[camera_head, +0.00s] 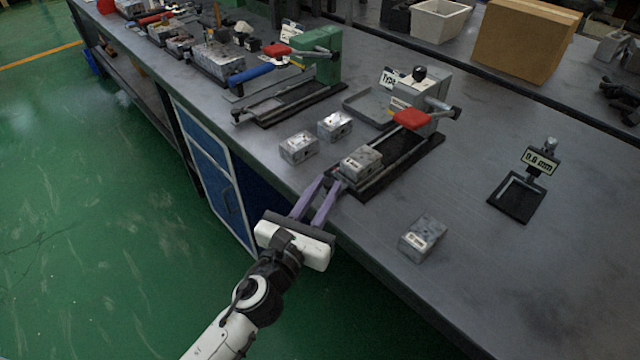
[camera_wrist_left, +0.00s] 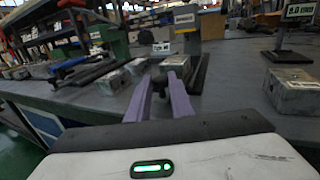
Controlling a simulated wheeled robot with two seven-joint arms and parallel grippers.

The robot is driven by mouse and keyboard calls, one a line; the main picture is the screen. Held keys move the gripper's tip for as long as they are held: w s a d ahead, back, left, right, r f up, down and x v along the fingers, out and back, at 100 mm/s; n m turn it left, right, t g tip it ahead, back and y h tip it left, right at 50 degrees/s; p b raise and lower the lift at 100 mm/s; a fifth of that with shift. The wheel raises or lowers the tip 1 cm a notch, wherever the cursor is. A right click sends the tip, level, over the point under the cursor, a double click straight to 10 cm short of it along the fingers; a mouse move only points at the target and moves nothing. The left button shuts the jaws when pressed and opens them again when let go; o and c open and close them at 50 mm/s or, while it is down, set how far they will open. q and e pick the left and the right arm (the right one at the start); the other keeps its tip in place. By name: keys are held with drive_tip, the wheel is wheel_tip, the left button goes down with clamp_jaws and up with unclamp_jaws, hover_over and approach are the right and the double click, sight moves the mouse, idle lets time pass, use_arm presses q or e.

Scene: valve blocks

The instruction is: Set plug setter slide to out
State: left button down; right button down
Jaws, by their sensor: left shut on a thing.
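A grey device (camera_head: 432,112) with a red-handled lever stands on the bench in the head view. Its black rail base (camera_head: 408,158) runs toward the bench's front edge, with a metal block (camera_head: 361,162) on its near part. I cannot read a name that tells whether it is the plug setter. My left gripper (camera_head: 331,186) is at the near end of this rail, its purple fingers shut on a small part there, likely the slide's front end; the fingers mostly hide it. In the left wrist view the fingers (camera_wrist_left: 164,82) reach toward the block (camera_wrist_left: 176,65). My right gripper is not in view.
Two loose metal blocks (camera_head: 299,148) (camera_head: 335,125) lie left of the rail, and another block (camera_head: 423,238) lies to the right. A green device (camera_head: 318,55) stands farther left. A black gauge stand (camera_head: 518,198) is at right.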

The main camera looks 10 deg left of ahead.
use_arm(q)
drive_tip(key=shift+s+a+f, duration=0.1)
drive_tip(key=c, duration=1.6)
unclamp_jaws()
drive_tip(key=shift+s, duration=0.1)
drive_tip(key=s, duration=0.3)
drive_tip(key=s+a+b, duration=0.1)
drive_tip(key=s, duration=0.2)
drive_tip(key=s+a+b, duration=0.1)
drive_tip(key=s, duration=0.3)
